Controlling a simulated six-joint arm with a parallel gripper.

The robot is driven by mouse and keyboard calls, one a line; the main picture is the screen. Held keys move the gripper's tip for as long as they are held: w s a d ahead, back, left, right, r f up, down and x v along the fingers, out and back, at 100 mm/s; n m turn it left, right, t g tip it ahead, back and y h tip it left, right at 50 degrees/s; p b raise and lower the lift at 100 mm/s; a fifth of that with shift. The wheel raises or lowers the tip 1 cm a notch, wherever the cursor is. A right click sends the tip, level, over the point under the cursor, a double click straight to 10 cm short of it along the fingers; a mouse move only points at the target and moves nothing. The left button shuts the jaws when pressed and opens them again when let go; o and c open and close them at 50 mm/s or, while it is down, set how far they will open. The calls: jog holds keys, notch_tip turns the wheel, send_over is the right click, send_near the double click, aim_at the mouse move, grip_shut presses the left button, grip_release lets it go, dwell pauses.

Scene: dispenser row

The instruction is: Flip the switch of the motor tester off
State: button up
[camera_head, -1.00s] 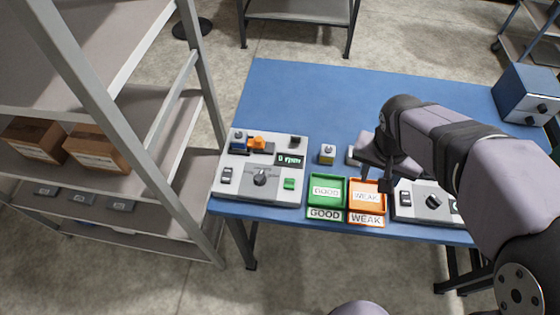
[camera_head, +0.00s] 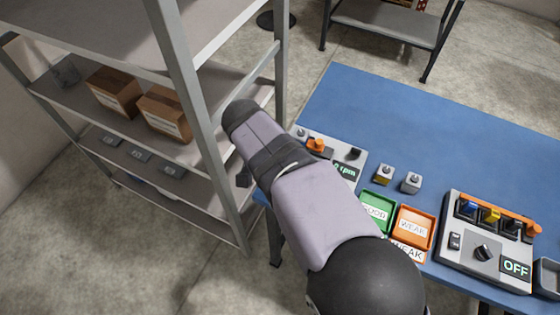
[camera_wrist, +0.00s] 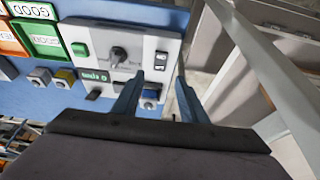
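The motor tester is a pale panel (camera_wrist: 165,25) with a dark knob (camera_wrist: 118,56), a green button (camera_wrist: 80,49) and a lit rpm display (camera_wrist: 95,76). Its black rocker switch (camera_wrist: 160,60) lies just beyond my fingertips; I cannot tell its position. A blue part (camera_wrist: 151,94) shows on it between my fingers. My gripper (camera_wrist: 160,76) is open and empty, apart from the switch. In the head view my arm covers most of the tester; its rpm display (camera_head: 346,172) and an orange clamp (camera_head: 317,146) still show.
A second device (camera_head: 455,262) at right has a display reading OFF. A metal shelf (camera_head: 190,110) stands close left of the tester.

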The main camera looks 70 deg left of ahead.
jog(key=shift+p+x, duration=1.35)
jog(key=shift+x, duration=2.15)
jog(key=shift+c, duration=0.3)
